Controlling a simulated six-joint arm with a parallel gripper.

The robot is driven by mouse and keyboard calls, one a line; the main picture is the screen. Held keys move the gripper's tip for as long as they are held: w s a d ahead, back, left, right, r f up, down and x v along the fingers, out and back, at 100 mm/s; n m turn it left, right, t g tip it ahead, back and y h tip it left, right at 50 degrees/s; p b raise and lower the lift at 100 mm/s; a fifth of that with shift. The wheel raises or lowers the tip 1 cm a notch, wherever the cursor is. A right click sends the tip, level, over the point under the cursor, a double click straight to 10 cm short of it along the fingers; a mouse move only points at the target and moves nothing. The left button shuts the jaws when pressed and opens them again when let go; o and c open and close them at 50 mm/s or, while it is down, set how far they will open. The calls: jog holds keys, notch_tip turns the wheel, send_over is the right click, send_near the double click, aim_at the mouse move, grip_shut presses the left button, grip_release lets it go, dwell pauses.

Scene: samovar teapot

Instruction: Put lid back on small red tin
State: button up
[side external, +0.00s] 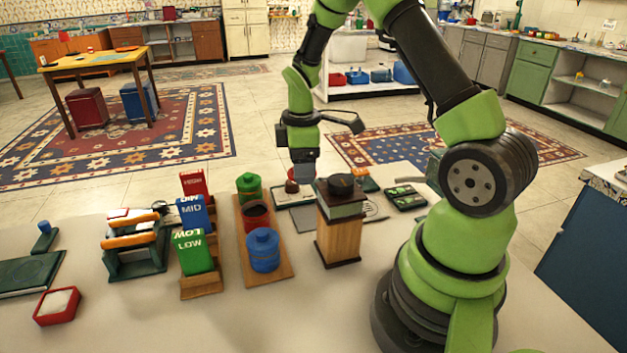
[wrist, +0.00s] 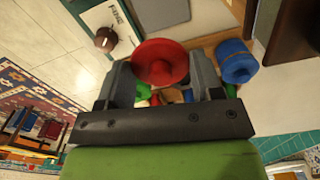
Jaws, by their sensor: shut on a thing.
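The small red tin (side external: 257,223) stands open on a wooden tray (side external: 283,272), with a dark inside. It is between the green tin (side external: 249,187) and the blue tin (side external: 264,252). My gripper (side external: 303,172) is above the table, to the right of and beyond the red tin. In the wrist view my gripper (wrist: 161,72) is shut on a round red lid (wrist: 160,62) with a small knob in its middle. The blue tin (wrist: 236,62) shows right of the lid in the wrist view; the red tin is not clearly seen there.
Red, blue and green blocks (side external: 194,252) stand left of the tray. A wooden box with a dark top (side external: 340,235) stands to its right. A small brown round object (side external: 292,186) is close under my gripper. The table's front is mostly clear.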

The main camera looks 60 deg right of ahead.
jog(key=w+a+r, duration=0.2)
jog(key=w+a, duration=0.5)
jog(key=a, duration=0.1)
jog(key=shift+s+d+f, duration=0.1)
jog(key=shift+s+f, duration=0.05)
jog(key=shift+f, duration=1.4)
jog(key=shift+s+f, duration=0.1)
jog(key=shift+f, duration=1.45)
jog(key=shift+f, duration=0.15)
jog(key=o, duration=1.2)
jog(key=shift+c, duration=0.2)
notch_tip(320, 180, up, 7)
